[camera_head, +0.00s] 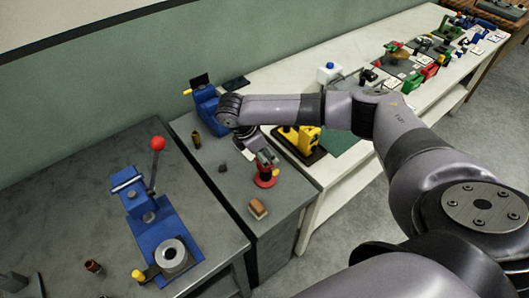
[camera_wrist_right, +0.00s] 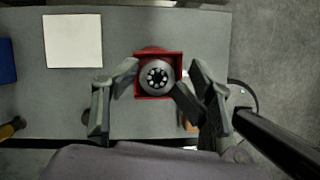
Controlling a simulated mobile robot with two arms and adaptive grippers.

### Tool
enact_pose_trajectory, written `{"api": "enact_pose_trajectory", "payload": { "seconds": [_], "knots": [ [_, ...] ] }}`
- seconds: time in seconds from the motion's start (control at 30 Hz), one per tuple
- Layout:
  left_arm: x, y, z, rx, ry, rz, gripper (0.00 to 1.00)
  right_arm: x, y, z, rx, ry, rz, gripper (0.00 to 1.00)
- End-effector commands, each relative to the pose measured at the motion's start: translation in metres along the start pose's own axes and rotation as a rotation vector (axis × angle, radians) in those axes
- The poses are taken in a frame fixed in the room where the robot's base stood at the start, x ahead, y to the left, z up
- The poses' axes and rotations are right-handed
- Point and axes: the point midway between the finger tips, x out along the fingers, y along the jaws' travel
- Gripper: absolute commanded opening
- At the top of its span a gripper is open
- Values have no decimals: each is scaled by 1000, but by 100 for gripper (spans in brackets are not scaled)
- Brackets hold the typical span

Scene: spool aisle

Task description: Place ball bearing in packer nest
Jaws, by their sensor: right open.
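The ball bearing (camera_wrist_right: 157,76), a grey ring with pale balls around a dark centre, shows in the right wrist view. It appears inside the square red frame (camera_wrist_right: 175,57), which I take to be the packer nest; whether it is fully seated I cannot tell. My right gripper (camera_wrist_right: 163,78) is open, with its fingers apart on the left and right of the bearing. In the head view, my right gripper (camera_head: 257,156) is low over the red fixture (camera_head: 267,181) with a round base, and the bearing cannot be made out there. My left gripper is not in view.
A brown block (camera_head: 258,208) lies near the grey bench's front edge. A brass cylinder (camera_head: 196,139) and a blue device (camera_head: 207,112) stand behind. A yellow fixture (camera_head: 302,139) is to the right. A blue lever press (camera_head: 160,236) stands on the left bench.

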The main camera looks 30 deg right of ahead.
Motion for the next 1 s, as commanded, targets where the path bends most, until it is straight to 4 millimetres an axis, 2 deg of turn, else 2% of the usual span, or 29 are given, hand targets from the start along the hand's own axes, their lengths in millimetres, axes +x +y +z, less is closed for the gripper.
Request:
{"api": "enact_pose_trajectory", "payload": {
  "seconds": [0.17, 0.27, 0.5, 0.7, 1.0],
  "knots": [
    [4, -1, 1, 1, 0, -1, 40, -10, 0, -2, -2, 3, 2, 49],
    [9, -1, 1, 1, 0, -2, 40, -26, 1, -2, -2, 5, 5, 49],
    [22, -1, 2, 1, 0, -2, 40, -78, 2, -2, -1, 4, 6, 49],
    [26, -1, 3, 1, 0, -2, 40, -111, 2, 0, 1, 2, 4, 49],
    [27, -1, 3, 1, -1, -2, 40, -122, 1, 0, 1, 1, 1, 49]
  ]
}}
